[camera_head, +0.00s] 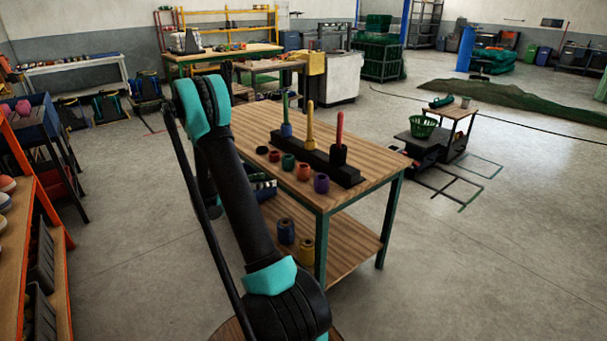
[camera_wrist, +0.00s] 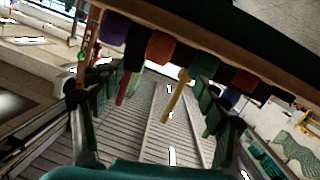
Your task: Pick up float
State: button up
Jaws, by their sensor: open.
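Small cylindrical floats stand in a row on the wooden table (camera_head: 258,122): purple (camera_head: 321,183), orange (camera_head: 303,172), green (camera_head: 288,162), dark red (camera_head: 274,155) and black (camera_head: 262,150). Behind them a black rack (camera_head: 318,160) carries green, yellow and red pegs, with coloured pieces low on them. In the tilted wrist view, a purple piece (camera_wrist: 113,28) and an orange piece (camera_wrist: 161,47) show at the top. My gripper (camera_wrist: 162,95) is open there, its dark fingers spread left and right, with nothing visibly held. Which float the task means, I cannot tell.
The lower shelf (camera_head: 345,240) holds a blue piece (camera_head: 286,232) and a yellow piece (camera_head: 307,250). A small table with a green basket (camera_head: 422,127) stands to the right. Orange shelving (camera_head: 45,225) is at left.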

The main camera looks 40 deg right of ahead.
aim_at(298, 170)
jog(key=d+m, duration=0.1)
jog(key=d, duration=0.3)
jog(key=d+f+m+h, duration=0.1)
jog(key=d, duration=0.3)
jog(key=d+g+h, duration=0.1)
jog(key=d, duration=0.3)
jog(key=shift+w+d+f+m, duration=0.1)
jog(key=shift+d+f+m, duration=0.2)
jog(key=shift+m, duration=0.1)
jog(key=shift+s+d+r, duration=0.15)
jog(key=shift+d+r, duration=0.05)
jog(key=shift+d, duration=1.1)
jog(key=shift+s+d+r, duration=0.15)
jog(key=shift+d, duration=1.15)
jog(key=shift+c, duration=0.5)
jog(key=c, duration=1.2)
jog(key=shift+o, duration=0.2)
jog(key=shift+r, duration=0.2)
notch_tip(298, 170, up, 20)
jog(key=shift+f, duration=0.15)
